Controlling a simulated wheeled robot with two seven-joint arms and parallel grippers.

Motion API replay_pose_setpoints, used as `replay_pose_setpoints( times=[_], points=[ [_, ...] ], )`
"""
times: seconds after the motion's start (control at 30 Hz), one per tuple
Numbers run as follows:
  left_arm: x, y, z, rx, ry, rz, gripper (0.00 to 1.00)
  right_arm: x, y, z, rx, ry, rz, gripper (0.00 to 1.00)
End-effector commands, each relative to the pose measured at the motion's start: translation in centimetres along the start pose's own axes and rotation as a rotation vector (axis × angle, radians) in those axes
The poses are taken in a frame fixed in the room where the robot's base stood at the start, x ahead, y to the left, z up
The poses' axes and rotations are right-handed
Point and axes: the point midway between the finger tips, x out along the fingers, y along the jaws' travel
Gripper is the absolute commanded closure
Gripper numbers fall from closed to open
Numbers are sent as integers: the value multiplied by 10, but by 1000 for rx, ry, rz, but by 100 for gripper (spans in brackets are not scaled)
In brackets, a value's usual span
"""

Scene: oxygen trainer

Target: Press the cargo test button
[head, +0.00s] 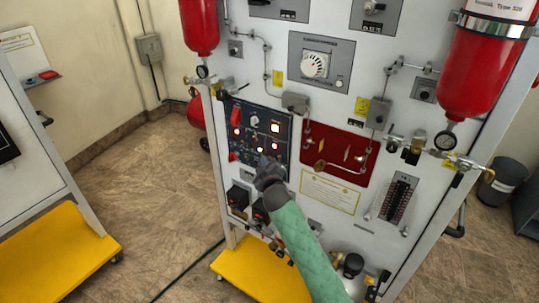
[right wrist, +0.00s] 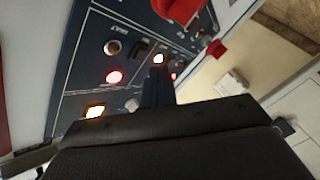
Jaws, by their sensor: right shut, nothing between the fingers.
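The dark blue control panel (head: 243,142) is on the white trainer board, with lit lamps, switches and red covers. Labels are too small to read, so I cannot tell which control is the cargo test button. My right gripper (head: 266,163) is shut and empty, in front of the panel's lower right part. Contact cannot be told. My left gripper is out of view.
A red recessed plate (head: 318,142) with pipes is right of the panel. Red bottles (head: 487,68) hang at the board's upper sides. A yellow base (head: 255,275) juts out below. Open tiled floor (head: 150,180) lies to the left.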

Motion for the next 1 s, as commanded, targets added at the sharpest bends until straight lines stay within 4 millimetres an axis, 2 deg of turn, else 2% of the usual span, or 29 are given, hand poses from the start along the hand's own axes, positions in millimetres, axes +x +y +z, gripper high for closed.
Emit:
replay_pose_setpoints(
  times=[0.5, 1.0],
  points=[
    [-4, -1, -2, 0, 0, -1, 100, -28, -20, -20, 0, 0, 0, 100],
    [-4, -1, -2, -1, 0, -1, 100, -29, -21, -21, 0, 0, 0, 100]
  ],
)
